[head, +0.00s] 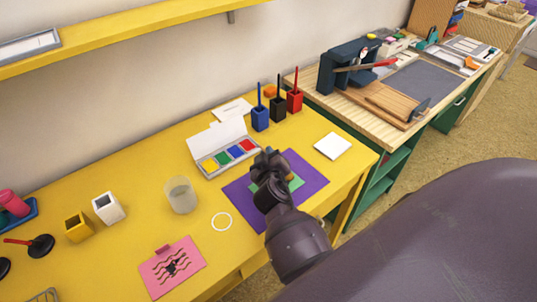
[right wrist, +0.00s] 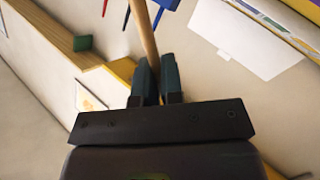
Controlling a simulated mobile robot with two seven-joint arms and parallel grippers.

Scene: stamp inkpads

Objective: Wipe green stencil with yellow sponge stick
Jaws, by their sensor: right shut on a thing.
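My right gripper (head: 267,160) is above the purple mat (head: 240,197) in the head view. In the right wrist view its two dark fingers (right wrist: 157,82) are shut on a wooden stick (right wrist: 142,30). I cannot make out a yellow sponge end on this stick. The green stencil (head: 297,182) lies on the purple mat, and my gripper hides part of it. I cannot tell whether the stick touches the stencil. A yellow holder (head: 78,231) stands at the left of the table with no stick visible in it. My left gripper is not in view.
An open inkpad box (head: 209,169) lies behind the mat. Blue (head: 260,121), black (head: 278,110) and red (head: 295,103) holders carry sticks. A white block (head: 332,146) is right.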

